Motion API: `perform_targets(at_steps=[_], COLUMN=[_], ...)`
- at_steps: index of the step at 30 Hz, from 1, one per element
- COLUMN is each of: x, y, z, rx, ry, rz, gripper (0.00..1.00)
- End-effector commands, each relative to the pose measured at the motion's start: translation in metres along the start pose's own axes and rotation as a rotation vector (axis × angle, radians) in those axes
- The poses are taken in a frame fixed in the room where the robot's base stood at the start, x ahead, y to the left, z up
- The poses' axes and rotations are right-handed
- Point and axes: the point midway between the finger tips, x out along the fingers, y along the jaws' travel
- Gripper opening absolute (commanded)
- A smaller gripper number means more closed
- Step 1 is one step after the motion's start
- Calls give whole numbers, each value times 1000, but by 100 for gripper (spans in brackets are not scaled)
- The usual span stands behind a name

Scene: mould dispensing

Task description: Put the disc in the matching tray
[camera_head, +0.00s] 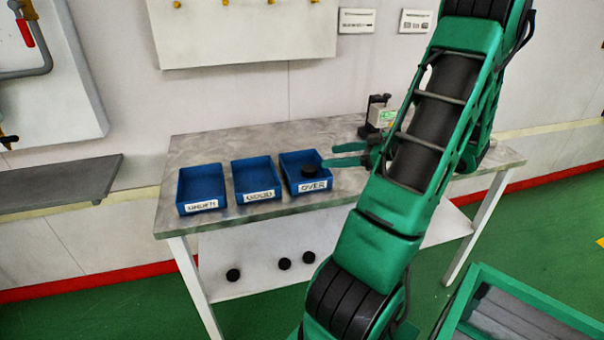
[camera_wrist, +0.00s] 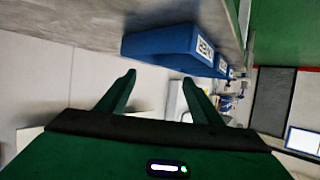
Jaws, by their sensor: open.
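Three blue trays stand in a row on the metal table in the head view: the left tray (camera_head: 187,187) has a blurred label that looks like UNDER, the middle tray (camera_head: 243,170) reads GOOD, and the right tray (camera_head: 287,155) reads OVER. A black disc (camera_head: 309,171) lies inside the OVER tray. My gripper (camera_head: 345,155) is just right of that tray, open, with nothing between its fingers. In the wrist view, the open fingers (camera_wrist: 160,82) are empty, with a blue tray (camera_wrist: 155,46) beyond them; the disc does not show there.
A small device with a black stand (camera_head: 378,105) sits at the table's back, behind my gripper. Several black discs, such as this one (camera_head: 233,275), lie on the lower white shelf. A grey shelf (camera_head: 55,184) juts from the wall at left.

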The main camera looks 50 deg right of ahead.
Motion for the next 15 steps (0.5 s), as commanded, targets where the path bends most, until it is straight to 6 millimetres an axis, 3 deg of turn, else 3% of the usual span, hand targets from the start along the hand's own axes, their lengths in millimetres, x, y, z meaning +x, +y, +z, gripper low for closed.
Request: perform_targets(at_steps=[6, 15], x=[-27, -33], y=[1, 0], z=[0, 0], rx=[-1, 0], ry=[0, 0], rz=[1, -2], gripper=[60, 60])
